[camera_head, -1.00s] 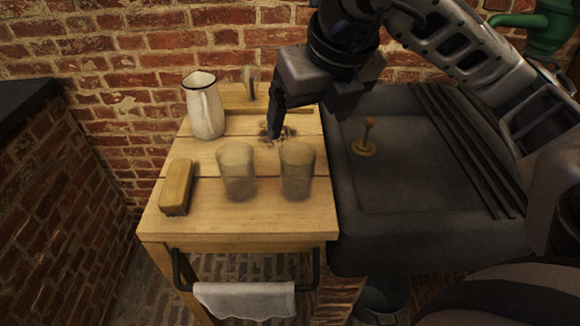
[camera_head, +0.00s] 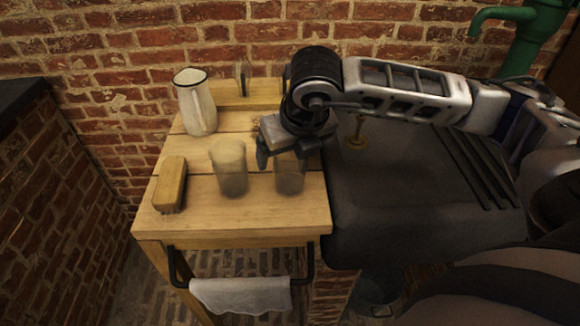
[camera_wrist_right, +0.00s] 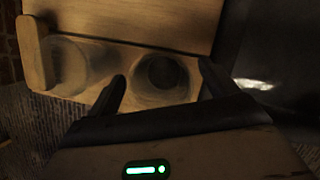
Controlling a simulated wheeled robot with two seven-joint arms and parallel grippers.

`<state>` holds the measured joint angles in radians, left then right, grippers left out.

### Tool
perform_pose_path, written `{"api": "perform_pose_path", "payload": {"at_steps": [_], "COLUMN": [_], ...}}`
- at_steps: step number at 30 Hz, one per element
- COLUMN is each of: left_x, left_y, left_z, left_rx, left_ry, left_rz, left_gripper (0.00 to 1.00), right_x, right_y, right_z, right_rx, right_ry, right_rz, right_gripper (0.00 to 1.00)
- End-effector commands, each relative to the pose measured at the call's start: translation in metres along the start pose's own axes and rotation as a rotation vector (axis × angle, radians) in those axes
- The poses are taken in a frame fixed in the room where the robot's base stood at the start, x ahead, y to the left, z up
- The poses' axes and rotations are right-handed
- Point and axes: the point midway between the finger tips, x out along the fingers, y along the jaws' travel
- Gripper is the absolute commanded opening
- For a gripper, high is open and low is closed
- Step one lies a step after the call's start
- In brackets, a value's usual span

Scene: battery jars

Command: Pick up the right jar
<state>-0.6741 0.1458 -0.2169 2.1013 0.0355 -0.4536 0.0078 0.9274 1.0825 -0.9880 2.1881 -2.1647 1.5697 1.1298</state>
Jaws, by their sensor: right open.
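Two cloudy glass jars stand side by side on the wooden table (camera_head: 220,220). The right jar (camera_head: 290,178) is partly hidden behind my right gripper in the head view. The left jar (camera_head: 229,168) is in full view. My right gripper (camera_head: 286,158) is open, over the top of the right jar and pointing down. In the right wrist view the right jar (camera_wrist_right: 163,78) appears from above, between and just beyond the fingertips of my right gripper (camera_wrist_right: 163,85). The left jar (camera_wrist_right: 68,65) is outside the left finger. My left gripper is not in view.
A wooden brush (camera_head: 171,184) lies left of the jars, and a white enamel jug (camera_head: 197,105) stands behind. A dark stone sink (camera_head: 400,205) adjoins the table's right side. A cloth (camera_head: 240,295) hangs on the front rail.

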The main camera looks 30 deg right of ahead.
Motion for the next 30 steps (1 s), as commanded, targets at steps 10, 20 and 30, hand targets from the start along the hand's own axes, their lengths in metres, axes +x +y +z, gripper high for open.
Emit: {"api": "perform_pose_path", "payload": {"at_steps": [10,20,30], "left_x": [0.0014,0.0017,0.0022], "left_y": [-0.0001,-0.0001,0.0], "left_z": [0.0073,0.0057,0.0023], "left_rx": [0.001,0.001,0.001], "left_ry": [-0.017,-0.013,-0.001], "left_rz": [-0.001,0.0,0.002], "left_gripper": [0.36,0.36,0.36], "right_x": [0.0151,0.0144,0.0079], "right_y": [0.0004,0.0005,0.0007], "right_z": [-0.0003,0.0001,0.0032], "right_rx": [-0.002,-0.001,0.0], "right_ry": [-0.001,-0.002,-0.003], "right_rz": [0.001,0.002,0.002], "right_gripper": [0.86,0.34,0.34]}}
